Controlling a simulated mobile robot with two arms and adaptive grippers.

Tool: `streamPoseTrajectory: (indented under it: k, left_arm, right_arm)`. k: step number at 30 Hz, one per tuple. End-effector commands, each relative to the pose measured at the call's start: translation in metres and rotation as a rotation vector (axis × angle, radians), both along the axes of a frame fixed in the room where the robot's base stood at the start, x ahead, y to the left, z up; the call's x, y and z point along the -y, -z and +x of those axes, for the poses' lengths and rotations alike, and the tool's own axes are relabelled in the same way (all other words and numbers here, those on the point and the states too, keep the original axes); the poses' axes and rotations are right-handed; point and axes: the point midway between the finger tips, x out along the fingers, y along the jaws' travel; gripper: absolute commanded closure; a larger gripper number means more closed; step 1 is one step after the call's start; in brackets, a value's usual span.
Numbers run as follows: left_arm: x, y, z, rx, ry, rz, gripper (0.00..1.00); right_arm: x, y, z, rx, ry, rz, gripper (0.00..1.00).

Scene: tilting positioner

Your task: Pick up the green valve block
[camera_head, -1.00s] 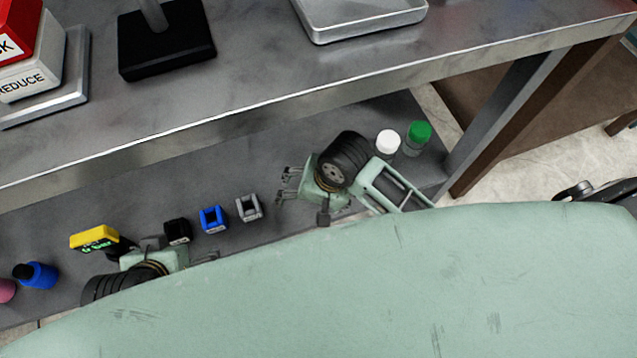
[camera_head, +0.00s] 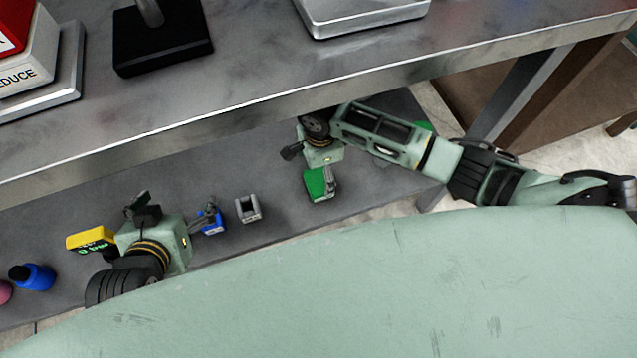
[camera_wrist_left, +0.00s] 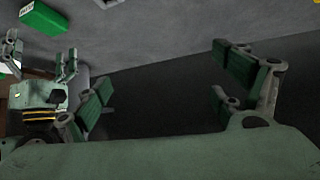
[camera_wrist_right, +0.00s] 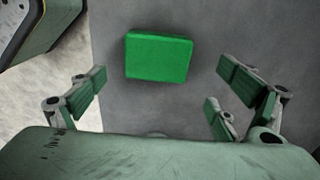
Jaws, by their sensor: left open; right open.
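The green valve block (camera_head: 318,187) lies on the lower grey shelf in the head view, partly covered by a finger of my right gripper (camera_head: 310,168). That gripper is open and empty above the block. In the right wrist view the block (camera_wrist_right: 158,57) lies ahead of the open fingers (camera_wrist_right: 160,90), apart from both. My left gripper (camera_head: 180,210) is open and empty over the shelf to the left, near a blue slotted block (camera_head: 212,224). A green block with a white label (camera_wrist_left: 42,18) shows at the top left of the left wrist view.
A grey slotted block (camera_head: 248,209) stands between the grippers. A yellow device with a display (camera_head: 90,241) and a blue bottle (camera_head: 36,277) stand at left. The upper table edge (camera_head: 200,128) overhangs the shelf behind.

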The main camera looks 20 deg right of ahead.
Motion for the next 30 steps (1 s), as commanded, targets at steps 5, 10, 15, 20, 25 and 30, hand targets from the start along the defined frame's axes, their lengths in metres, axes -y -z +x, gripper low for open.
streamPoseTrajectory:
  k: [5, 10, 15, 20, 25, 30]
  left_arm:
    - [0.003, -0.007, 0.009, 0.051, 0.004, -0.011, 0.11]
    - [0.012, -0.026, 0.028, 0.178, 0.014, -0.041, 0.11]
    - [0.021, -0.057, 0.048, 0.349, 0.025, -0.081, 0.11]
    - [0.029, -0.088, 0.060, 0.510, 0.035, -0.120, 0.11]
    - [0.035, -0.120, 0.067, 0.660, 0.045, -0.158, 0.11]
    - [0.037, -0.138, 0.068, 0.740, 0.049, -0.178, 0.11]
  right_arm:
    - [-0.001, 0.005, 0.000, 0.001, -0.001, 0.000, 0.08]
    - [-0.002, 0.015, -0.002, 0.000, -0.001, 0.000, 0.08]
    - [-0.004, 0.026, -0.003, 0.001, -0.001, 0.000, 0.08]
    - [-0.005, 0.038, -0.005, 0.000, -0.001, -0.002, 0.08]
    - [-0.005, 0.049, -0.005, 0.001, -0.001, -0.001, 0.08]
    - [-0.005, 0.054, -0.005, 0.001, -0.001, -0.001, 0.08]
